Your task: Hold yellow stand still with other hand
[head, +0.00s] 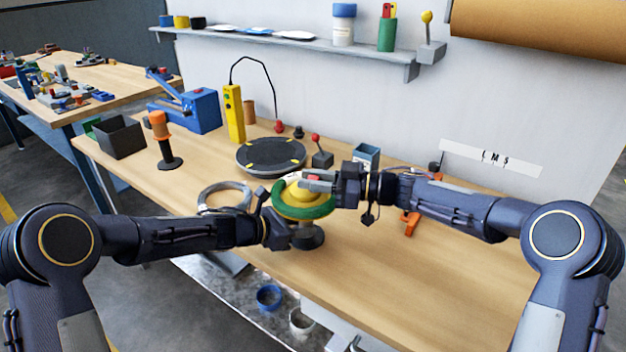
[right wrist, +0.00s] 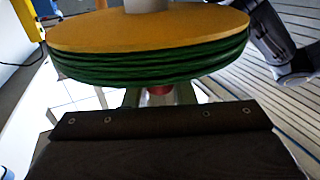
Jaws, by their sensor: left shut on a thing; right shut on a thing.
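The yellow stand (head: 297,192) is at the front edge of the bench, with a green coil (head: 303,212) around it and a dark round base (head: 306,238) below. In the right wrist view its yellow disc (right wrist: 150,32) lies against the coil's stacked green turns (right wrist: 150,68). My left gripper (head: 284,236) is shut at the stand's left side, low by the base; the exact contact is hidden. My right gripper (head: 318,184) is shut on a small red thing (right wrist: 158,90) beside the coil, mostly hidden by the fingers.
A grey ring (head: 224,190) lies just left of the stand. A dark round turntable (head: 271,154) is behind it. An orange-handled tool (head: 160,130), a black bin (head: 119,137) and a blue press (head: 200,108) stand further left.

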